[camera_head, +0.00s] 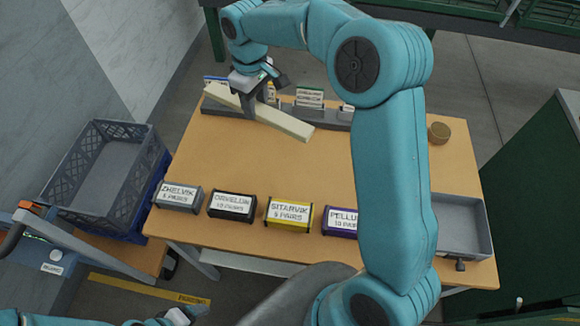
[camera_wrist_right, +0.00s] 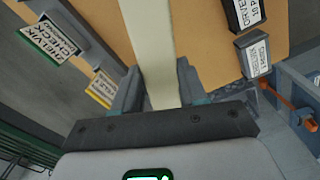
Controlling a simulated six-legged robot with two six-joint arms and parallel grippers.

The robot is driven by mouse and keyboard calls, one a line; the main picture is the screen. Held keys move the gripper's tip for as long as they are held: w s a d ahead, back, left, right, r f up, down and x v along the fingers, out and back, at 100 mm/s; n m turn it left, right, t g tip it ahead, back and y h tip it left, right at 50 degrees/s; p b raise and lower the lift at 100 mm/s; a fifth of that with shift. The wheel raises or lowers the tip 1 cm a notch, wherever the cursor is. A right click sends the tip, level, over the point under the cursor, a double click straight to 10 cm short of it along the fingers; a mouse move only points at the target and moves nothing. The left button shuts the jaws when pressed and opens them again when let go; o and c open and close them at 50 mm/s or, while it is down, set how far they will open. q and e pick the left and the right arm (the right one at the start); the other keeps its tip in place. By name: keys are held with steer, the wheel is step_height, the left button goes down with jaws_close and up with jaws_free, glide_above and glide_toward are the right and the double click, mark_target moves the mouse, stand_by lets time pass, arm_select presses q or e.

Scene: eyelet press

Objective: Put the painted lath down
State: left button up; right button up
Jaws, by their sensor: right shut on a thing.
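The painted lath (camera_head: 286,122) is a long cream bar, held slantwise over the back left of the wooden table (camera_head: 285,165). My right gripper (camera_head: 250,103) is shut on it, with the fingers on either side of it. In the right wrist view the lath (camera_wrist_right: 148,45) runs away from between the fingers of my right gripper (camera_wrist_right: 157,88). I cannot tell whether the lath touches the grey card rack (camera_head: 335,121) beneath it. A part of my left arm shows at the bottom edge of the head view, where my left gripper (camera_head: 178,317) is cut off.
Labelled boxes line the table's front: grey (camera_head: 178,197), black (camera_head: 231,206), yellow (camera_head: 289,214) and purple (camera_head: 340,222). A grey tray (camera_head: 460,200) and round tan pot (camera_head: 439,132) are at the right. A crate (camera_head: 110,165) stands left of the table. The table's middle is clear.

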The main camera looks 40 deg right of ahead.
glide_above(264, 158)
step_height(264, 158, down, 15)
steer(key=shift+s+p, duration=0.1)
steer(key=shift+p, duration=0.3)
step_height(264, 158, down, 4)
steer(key=shift+a+f, duration=0.1)
steer(key=shift+f, duration=0.15)
steer(key=shift+f, duration=0.1)
steer(key=o, duration=1.1)
